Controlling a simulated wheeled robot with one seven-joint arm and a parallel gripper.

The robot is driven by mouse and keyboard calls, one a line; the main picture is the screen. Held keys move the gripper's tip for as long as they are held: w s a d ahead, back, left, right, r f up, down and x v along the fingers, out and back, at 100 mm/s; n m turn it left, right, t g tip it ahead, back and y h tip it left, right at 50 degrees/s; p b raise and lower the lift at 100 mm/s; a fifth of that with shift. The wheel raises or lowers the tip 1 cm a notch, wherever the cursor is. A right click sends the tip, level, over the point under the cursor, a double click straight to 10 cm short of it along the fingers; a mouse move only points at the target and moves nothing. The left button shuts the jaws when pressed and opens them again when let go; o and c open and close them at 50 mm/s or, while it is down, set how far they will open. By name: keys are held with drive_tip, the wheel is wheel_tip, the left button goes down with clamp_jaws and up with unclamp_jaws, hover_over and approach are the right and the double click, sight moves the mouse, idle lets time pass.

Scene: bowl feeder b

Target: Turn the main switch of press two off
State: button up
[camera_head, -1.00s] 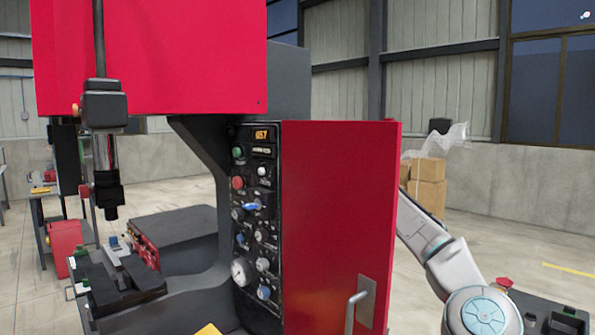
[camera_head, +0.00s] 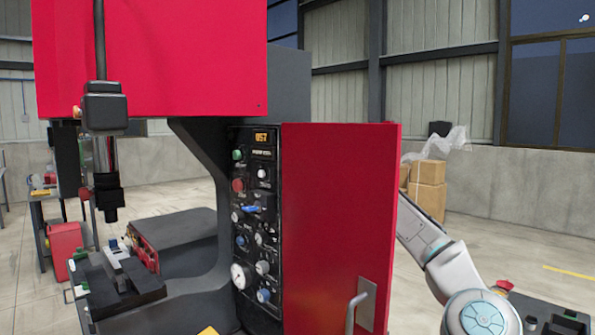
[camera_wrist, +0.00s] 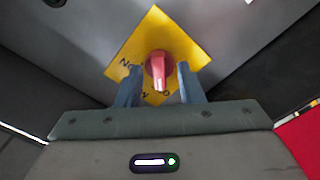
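In the wrist view the main switch is a red rotary knob (camera_wrist: 159,66) on a square yellow plate (camera_wrist: 156,24) that appears turned on its corner. The plate has dark lettering, partly hidden by my gripper and too small to read surely. The knob's grip bar points down in the picture, towards my gripper. My gripper (camera_wrist: 159,75) is open, with one blue-grey finger on each side of the knob. Gaps show between knob and fingers; I cannot tell how deep they reach. In the head view the gripper is hidden behind the red door of the press (camera_head: 335,220).
The press has a black control panel (camera_head: 240,200) with several knobs, a gauge and a lit display. The red door stands out beside it, with a metal handle (camera_head: 352,312). Cardboard boxes (camera_head: 427,185) stand behind on open floor. A red button (camera_head: 504,284) shows at the right.

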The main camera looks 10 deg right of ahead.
drive_tip(key=shift+d, duration=0.1)
drive_tip(key=b+v, duration=0.5)
drive_tip(key=v, duration=0.8)
drive_tip(key=shift+s, duration=0.4)
drive_tip(key=shift+d, duration=0.1)
